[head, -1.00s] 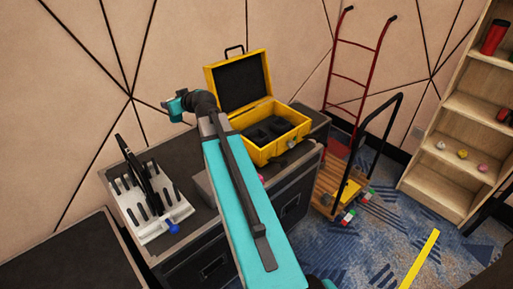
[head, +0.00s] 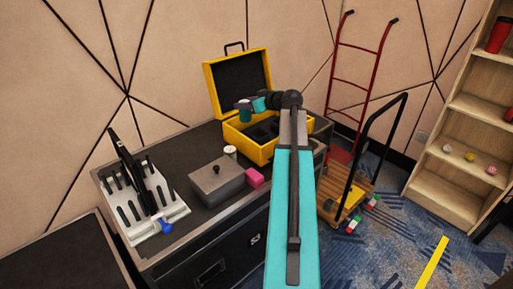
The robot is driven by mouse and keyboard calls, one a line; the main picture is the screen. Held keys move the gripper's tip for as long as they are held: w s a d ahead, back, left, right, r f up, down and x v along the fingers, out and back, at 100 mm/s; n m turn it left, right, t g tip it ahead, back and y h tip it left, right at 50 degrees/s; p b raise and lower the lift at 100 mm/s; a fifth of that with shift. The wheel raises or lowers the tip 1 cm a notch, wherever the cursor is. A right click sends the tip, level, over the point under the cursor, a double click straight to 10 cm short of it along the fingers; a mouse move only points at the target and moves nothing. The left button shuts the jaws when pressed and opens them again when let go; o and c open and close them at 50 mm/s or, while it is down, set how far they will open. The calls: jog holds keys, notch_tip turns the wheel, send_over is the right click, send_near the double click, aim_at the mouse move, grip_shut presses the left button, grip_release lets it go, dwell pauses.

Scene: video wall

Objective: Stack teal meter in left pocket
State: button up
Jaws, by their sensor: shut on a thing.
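The yellow case (head: 262,153) stands open on the dark-topped cabinet, its lid tilted back. Dark foam with pockets (head: 262,131) shows inside, partly hidden behind my arm and wrist. My gripper (head: 243,110) is above the left part of the case, in front of the lid. It is shut on a small teal thing, which looks like the teal meter (head: 245,116). The meter appears to hang above the foam, apart from it. The fingers are too small to make out clearly. Whether a meter lies in the left pocket, I cannot tell.
A white rack (head: 150,212) with dark tools is at left. A red hand truck (head: 362,90) stands behind right.

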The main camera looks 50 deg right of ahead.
jog(key=s+d, duration=0.2)
jog(key=d, duration=0.1)
jog(key=s+d+b, duration=0.1)
jog(key=shift+s+d+f, duration=0.15)
jog(key=shift+f, duration=0.25)
jog(key=shift+f, duration=0.15)
notch_tip(320, 180, down, 6)
jog(key=shift+p, duration=0.4)
jog(key=shift+f, duration=1.9)
jog(key=shift+f+b, duration=0.35)
jog(key=shift+b, duration=0.05)
jog(key=o, duration=1.2)
